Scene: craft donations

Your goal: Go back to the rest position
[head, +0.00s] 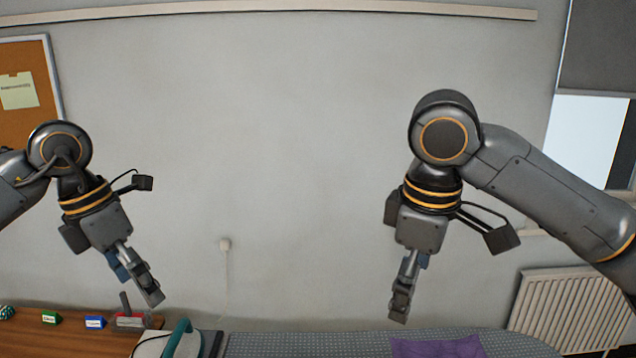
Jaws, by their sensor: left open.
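My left gripper (148,290) hangs in the air at the left of the head view, pointing down and slightly right. It is open and nothing shows between its fingers. My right gripper (401,302) hangs right of centre, pointing almost straight down. It is seen edge-on, so its opening does not show, and no object is visible at it. Both grippers appear above the furniture at the bottom edge, apart from each other and in front of the bare wall.
A dotted grey ironing board (300,345) runs along the bottom with a purple cloth (437,347) on it. A teal iron (181,338) stands at its left end. A radiator (570,305) is at right.

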